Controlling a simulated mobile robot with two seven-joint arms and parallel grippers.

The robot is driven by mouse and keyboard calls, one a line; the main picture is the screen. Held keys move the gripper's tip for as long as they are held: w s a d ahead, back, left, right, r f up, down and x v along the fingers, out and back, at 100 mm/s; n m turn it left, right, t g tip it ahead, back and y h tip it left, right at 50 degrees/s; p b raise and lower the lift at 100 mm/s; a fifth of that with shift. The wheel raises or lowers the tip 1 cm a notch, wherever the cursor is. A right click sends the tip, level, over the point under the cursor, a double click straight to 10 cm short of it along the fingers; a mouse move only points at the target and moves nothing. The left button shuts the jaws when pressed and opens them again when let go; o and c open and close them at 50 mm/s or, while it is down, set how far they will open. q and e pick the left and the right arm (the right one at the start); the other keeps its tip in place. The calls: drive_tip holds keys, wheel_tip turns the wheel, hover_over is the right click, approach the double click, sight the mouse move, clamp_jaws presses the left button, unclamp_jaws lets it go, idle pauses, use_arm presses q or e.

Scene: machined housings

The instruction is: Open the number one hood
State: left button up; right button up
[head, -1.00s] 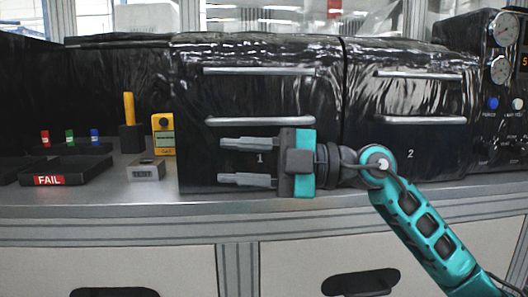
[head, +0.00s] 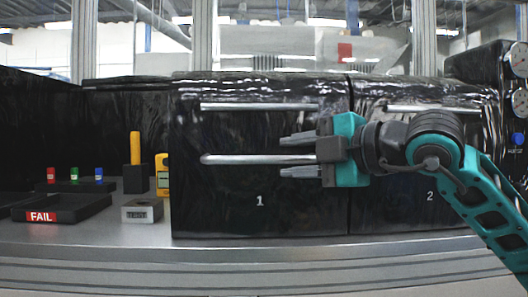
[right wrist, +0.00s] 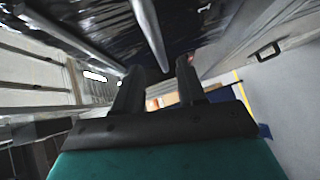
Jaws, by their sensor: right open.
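The number one hood (head: 262,184) is a glossy black box front marked "1", standing closed in the head view. It carries an upper bar handle (head: 255,106) and a lower bar handle (head: 240,159). My right gripper (head: 284,157) is open at the right part of the lower handle, with one finger above the bar and one below it in the picture. In the right wrist view a bar (right wrist: 150,35) runs toward the gap between the open fingers (right wrist: 158,76). I cannot tell whether either finger touches it. My left gripper is not in view.
Hood number two (head: 390,205) adjoins on the right, behind my right arm. Left on the counter are a FAIL tray (head: 85,207), a small grey box (head: 142,211), a yellow meter (head: 162,175) and a black block with a yellow handle (head: 136,178). The counter before hood one is clear.

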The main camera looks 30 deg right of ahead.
sight(267, 157)
drive_tip(key=p+x, duration=0.3)
drive_tip(key=x, duration=0.2)
drive_tip(key=shift+w+r, duration=0.15)
drive_tip(key=shift+w, duration=0.25)
drive_tip(key=shift+w+a+f+p, duration=0.25)
drive_tip(key=shift+w+p, duration=0.25)
drive_tip(key=shift+w, duration=0.15)
drive_tip(key=shift+c, duration=0.4)
drive_tip(key=c, duration=0.6)
clamp_jaws()
